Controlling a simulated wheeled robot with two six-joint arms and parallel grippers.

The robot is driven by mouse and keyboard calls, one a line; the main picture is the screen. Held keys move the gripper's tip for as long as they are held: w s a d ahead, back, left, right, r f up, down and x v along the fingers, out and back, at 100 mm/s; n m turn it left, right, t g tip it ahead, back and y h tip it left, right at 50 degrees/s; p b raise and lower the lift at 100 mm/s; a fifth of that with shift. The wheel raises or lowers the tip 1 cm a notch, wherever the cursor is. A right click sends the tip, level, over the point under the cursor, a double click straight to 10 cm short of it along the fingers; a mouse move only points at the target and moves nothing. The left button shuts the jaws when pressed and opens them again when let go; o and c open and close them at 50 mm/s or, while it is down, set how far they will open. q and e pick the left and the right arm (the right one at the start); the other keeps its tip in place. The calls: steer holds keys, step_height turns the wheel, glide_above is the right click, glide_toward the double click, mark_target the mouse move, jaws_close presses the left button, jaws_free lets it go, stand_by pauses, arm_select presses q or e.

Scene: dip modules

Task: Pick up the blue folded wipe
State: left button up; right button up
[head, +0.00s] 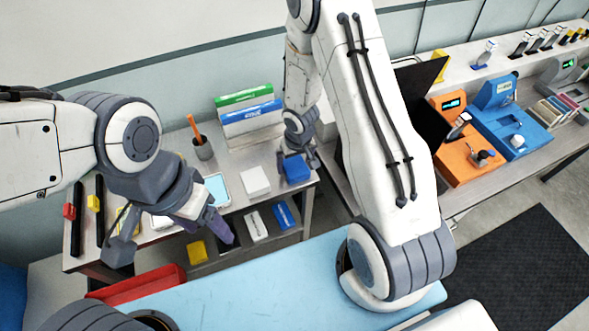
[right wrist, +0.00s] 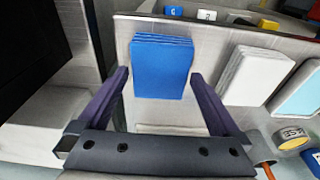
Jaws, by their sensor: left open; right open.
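The blue folded wipe (head: 295,168) lies on the grey bench near its right front corner. In the right wrist view the wipe (right wrist: 162,68) shows as a layered blue stack. My right gripper (head: 299,150) is open above it in the head view. In the right wrist view the two purple fingers of the right gripper (right wrist: 160,80) stand on either side of the wipe, with gaps visible. My left gripper (head: 172,240) is open and empty at the left, over the bench's front edge. Part of the wipe is hidden by my right gripper in the head view.
A pen cup (head: 203,148) and green and blue boxes (head: 245,108) stand behind. A dark monitor (head: 418,95) is right of my right arm.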

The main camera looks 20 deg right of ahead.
mark_target(295, 166)
steer(key=shift+f, duration=0.25)
stand_by(0.3)
steer(key=c, duration=1.1)
steer(key=shift+r, duration=0.1)
step_height(295, 166, up, 10)
steer(key=p, duration=1)
steer(key=shift+r, duration=0.25)
steer(key=shift+f, duration=0.1)
